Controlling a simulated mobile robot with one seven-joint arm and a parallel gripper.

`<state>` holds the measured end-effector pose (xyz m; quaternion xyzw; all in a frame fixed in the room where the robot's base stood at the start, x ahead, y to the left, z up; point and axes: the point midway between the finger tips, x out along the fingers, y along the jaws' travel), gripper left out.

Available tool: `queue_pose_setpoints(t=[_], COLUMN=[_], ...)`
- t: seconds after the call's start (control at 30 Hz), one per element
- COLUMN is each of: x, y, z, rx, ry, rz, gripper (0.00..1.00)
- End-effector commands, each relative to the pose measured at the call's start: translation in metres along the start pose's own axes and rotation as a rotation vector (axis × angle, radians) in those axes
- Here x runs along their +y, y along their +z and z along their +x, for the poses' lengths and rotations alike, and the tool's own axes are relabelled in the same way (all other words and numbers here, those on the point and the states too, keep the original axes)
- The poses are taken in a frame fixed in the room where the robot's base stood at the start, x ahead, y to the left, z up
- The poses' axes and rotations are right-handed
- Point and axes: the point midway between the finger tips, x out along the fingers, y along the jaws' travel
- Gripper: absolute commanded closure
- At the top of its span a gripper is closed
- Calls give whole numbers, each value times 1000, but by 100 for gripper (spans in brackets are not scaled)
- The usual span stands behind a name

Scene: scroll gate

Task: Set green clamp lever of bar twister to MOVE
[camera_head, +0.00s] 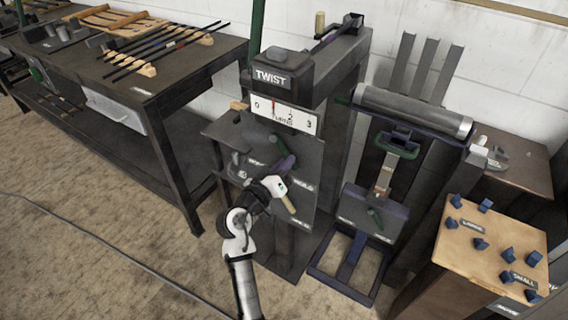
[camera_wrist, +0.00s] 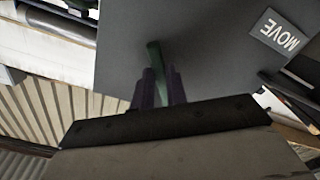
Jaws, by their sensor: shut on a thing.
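The bar twister (camera_head: 283,80) stands in the middle of the head view, with a TWIST sign and a 0-to-3 scale. My gripper (camera_head: 284,164) is at its lower front panel. In the wrist view my gripper (camera_wrist: 159,88) has its dark purple fingers close on both sides of the green clamp lever (camera_wrist: 154,54), and is shut on it. The lever stands out against the grey panel; its lower part is hidden between the fingers. A MOVE label (camera_wrist: 282,34) is on the panel to the right of the lever, apart from it.
A dark workbench (camera_head: 60,60) with bars on wooden racks stands at the left. Another machine with a roller (camera_head: 415,110) stands right of the twister. A wooden-topped stand (camera_head: 480,262) with several blue pieces is at the lower right. The floor at the lower left is mostly clear.

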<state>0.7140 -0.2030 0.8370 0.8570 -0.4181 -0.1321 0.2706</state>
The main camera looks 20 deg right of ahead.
Motion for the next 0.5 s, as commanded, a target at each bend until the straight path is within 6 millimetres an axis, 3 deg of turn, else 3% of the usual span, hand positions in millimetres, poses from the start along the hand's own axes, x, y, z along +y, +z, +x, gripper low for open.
queue_pose_setpoints(t=[0.5], x=[-10], y=[4], z=[0], rx=[2], ry=[1], rz=[98], gripper=[100])
